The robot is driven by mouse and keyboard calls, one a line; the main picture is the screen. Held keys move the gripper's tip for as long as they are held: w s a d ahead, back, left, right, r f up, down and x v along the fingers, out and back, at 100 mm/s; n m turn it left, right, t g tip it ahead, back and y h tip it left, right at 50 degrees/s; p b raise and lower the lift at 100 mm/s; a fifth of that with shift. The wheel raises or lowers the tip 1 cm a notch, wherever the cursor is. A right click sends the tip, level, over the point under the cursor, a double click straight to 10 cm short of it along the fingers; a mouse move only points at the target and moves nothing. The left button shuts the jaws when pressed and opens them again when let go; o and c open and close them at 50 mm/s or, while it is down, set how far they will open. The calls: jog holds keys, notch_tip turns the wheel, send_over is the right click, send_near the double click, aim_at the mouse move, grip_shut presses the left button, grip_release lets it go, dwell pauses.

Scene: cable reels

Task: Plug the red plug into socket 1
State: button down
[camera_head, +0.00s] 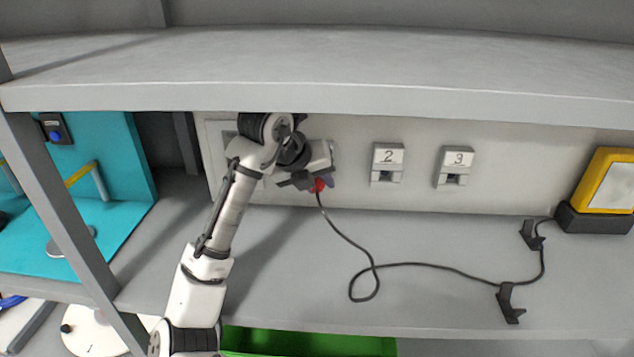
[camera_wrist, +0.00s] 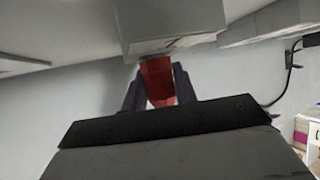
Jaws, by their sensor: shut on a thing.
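The red plug (camera_head: 318,187) is held between the dark fingers of my gripper (camera_head: 320,182) in front of the back wall, left of socket 2. In the wrist view, the red plug (camera_wrist: 158,75) sits between both fingers of my gripper (camera_wrist: 158,86). Its far end meets the lower edge of a grey block (camera_wrist: 170,28), which looks like a socket housing. I cannot tell whether the plug is inside it or only touching. No number 1 label shows; my arm and gripper cover that part of the wall in the head view.
Socket 2 (camera_head: 387,163) and socket 3 (camera_head: 455,167) are on the wall to the right. The black cable (camera_head: 372,270) loops over the bench to two clips (camera_head: 509,302) and a yellow-framed device (camera_head: 605,180). A grey shelf (camera_head: 330,70) overhangs. A green bin (camera_head: 310,342) is below.

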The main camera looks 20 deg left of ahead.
jog(key=shift+w, duration=0.1)
jog(key=c, duration=0.6)
grip_release()
jog(key=shift+o, duration=0.2)
